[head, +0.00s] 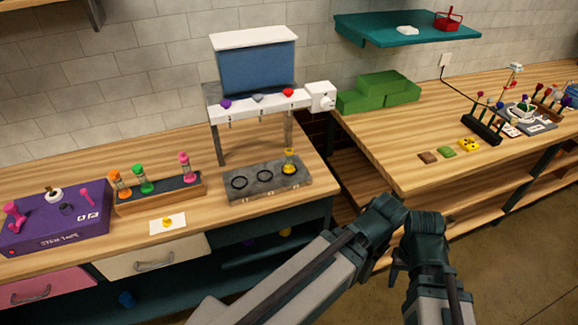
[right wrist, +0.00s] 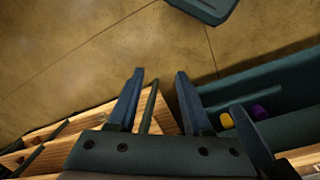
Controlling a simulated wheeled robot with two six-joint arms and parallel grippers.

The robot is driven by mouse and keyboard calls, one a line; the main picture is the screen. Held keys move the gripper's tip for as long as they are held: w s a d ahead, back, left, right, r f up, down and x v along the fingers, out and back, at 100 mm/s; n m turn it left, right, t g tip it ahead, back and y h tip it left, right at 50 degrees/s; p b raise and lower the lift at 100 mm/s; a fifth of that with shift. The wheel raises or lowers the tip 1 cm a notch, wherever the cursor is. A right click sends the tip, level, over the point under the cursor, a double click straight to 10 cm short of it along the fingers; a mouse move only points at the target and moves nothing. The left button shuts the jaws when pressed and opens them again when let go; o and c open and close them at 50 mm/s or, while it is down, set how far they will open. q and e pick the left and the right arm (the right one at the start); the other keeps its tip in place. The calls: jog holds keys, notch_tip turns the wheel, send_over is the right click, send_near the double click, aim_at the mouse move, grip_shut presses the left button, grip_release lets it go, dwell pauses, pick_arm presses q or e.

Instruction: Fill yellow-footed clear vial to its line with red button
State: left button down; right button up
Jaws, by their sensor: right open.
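The clear vial with a yellow foot (head: 290,163) stands upright at the rightmost ring of the grey base plate (head: 262,192), under the dispenser. Its fill level and line are too small to read. The red button (head: 288,92) is on the right of the dispenser's white bar (head: 262,103), above the vial. My right gripper (right wrist: 160,75) is open and empty in its wrist view, over the floor. In the head view it is low in front of the gap between the benches, well away from the vial and button.
A wooden rack (head: 160,196) holds several coloured vials on the left. A purple box (head: 55,232) stands farther left. Green blocks (head: 380,93) sit on the right bench.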

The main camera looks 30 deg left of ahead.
grip_shut()
dwell(1.6)
